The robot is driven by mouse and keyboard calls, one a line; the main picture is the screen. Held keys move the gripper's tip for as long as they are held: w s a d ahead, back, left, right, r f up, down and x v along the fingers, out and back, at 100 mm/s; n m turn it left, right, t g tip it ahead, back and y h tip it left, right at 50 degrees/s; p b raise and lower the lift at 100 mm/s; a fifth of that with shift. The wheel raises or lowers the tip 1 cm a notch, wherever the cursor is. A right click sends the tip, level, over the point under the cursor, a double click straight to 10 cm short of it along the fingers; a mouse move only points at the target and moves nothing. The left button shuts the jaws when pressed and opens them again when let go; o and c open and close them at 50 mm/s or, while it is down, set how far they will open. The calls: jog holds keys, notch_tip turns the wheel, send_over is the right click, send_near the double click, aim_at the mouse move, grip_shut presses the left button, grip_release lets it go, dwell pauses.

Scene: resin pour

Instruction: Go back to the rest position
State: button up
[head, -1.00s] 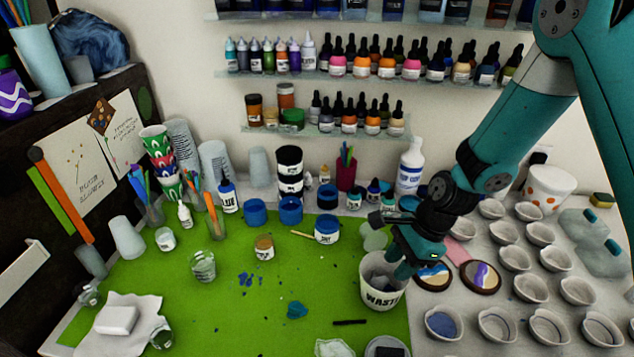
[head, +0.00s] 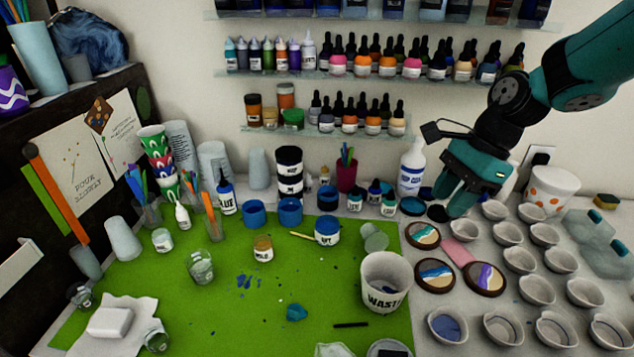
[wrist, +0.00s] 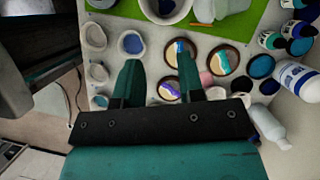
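My gripper (head: 452,203) is up at the right of the table, in front of the white squeeze bottle and above the painted coasters. In the wrist view its two fingers (wrist: 158,75) stand apart with nothing between them, and coasters show on the table below. The white waste cup (head: 385,283) stands upright on the green mat (head: 225,315), to the left of and below my gripper. In the wrist view the cup's rim (wrist: 166,14) shows at the top edge.
Several small grey bowls (head: 503,328) fill the right side. Round painted coasters (head: 434,275) lie beside the waste cup. The white squeeze bottle (head: 411,168) stands close behind my gripper. Shelves with dropper bottles (head: 411,65) line the wall. The front of the mat has clear patches.

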jog(key=shift+d+r, duration=0.15)
jog(key=shift+r, duration=0.3)
jog(key=s+a+r+n+b, duration=0.1)
jog(key=s+a+r+n, duration=0.1)
jog(key=s+a+n, duration=0.3)
jog(key=s+a+r+n+b, duration=0.1)
jog(key=s+a+n, duration=0.5)
jog(key=s+n, duration=0.8)
jog(key=shift+s+a+r+n+t+b, duration=0.2)
jog(key=shift+a+r+n+t+b, duration=0.15)
jog(key=shift+n, duration=1.85)
jog(key=shift+d, duration=0.1)
